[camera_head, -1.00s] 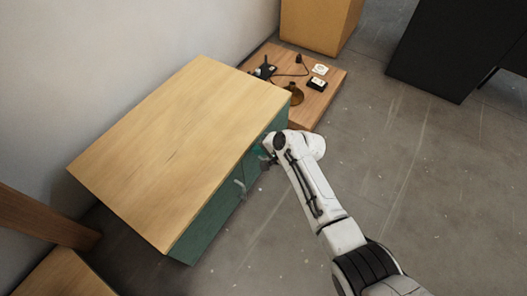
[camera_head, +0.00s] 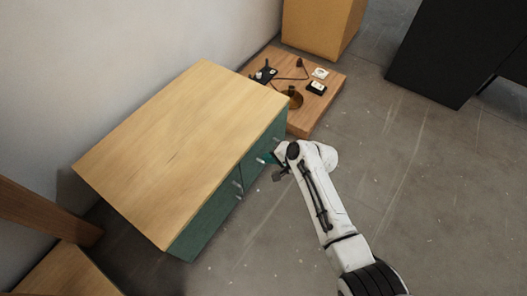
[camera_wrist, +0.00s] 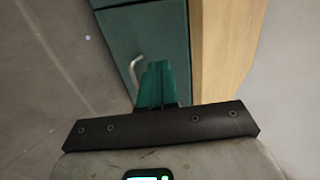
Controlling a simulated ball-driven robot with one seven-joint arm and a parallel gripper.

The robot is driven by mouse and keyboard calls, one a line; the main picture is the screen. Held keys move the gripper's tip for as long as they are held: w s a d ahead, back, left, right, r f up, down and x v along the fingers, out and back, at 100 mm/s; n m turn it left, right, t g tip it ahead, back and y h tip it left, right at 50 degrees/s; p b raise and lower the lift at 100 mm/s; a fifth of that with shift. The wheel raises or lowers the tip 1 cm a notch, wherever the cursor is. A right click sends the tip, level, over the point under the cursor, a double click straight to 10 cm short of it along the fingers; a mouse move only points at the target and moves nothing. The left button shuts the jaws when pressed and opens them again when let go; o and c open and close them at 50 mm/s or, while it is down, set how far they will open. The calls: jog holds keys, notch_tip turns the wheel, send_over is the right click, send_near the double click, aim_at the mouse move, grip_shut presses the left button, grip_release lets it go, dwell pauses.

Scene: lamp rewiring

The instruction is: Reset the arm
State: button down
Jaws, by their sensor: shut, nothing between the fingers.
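My arm (camera_head: 321,190) reaches up from the lower right in the head view, bent at its far joint beside the green cabinet. My gripper (camera_wrist: 158,66) shows in the wrist view as two teal fingers, shut together and empty. It points toward the green cabinet front, with a metal handle (camera_wrist: 135,72) just left of the fingertips. I cannot tell the exact gap to the cabinet. In the head view the gripper (camera_head: 271,157) is small and partly hidden by my wrist.
The green cabinet (camera_head: 215,222) has a wooden top and several handles. Behind it a low wooden table (camera_head: 320,103) bears a black plug-like part, a cable, a brown round part and a white socket. A yellow box (camera_head: 318,25) and black furniture (camera_head: 450,50) stand behind. Floor at right is clear.

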jog(key=p+v, duration=0.3)
jog(key=v, duration=0.5)
jog(key=shift+f, duration=0.15)
jog(key=shift+d, duration=0.1)
jog(key=s+d+r+n+g+h, duration=0.25)
jog(key=s+d, duration=0.35)
jog(key=s, duration=0.6)
jog(key=s+d+r+n+g+h, duration=0.1)
jog(key=s+d+r+n+h, duration=0.15)
jog(key=s+d, duration=0.7)
jog(key=s+d+r+n+g+h, duration=0.1)
jog(key=s+d+r+n+h, duration=0.2)
jog(key=s, duration=1.1)
notch_tip(320, 180, up, 28)
jog(key=m+p, duration=0.1)
jog(key=p, duration=2.8)
jog(key=shift+w+r, duration=0.2)
jog(key=shift+w, duration=0.15)
jog(key=shift+d, duration=0.15)
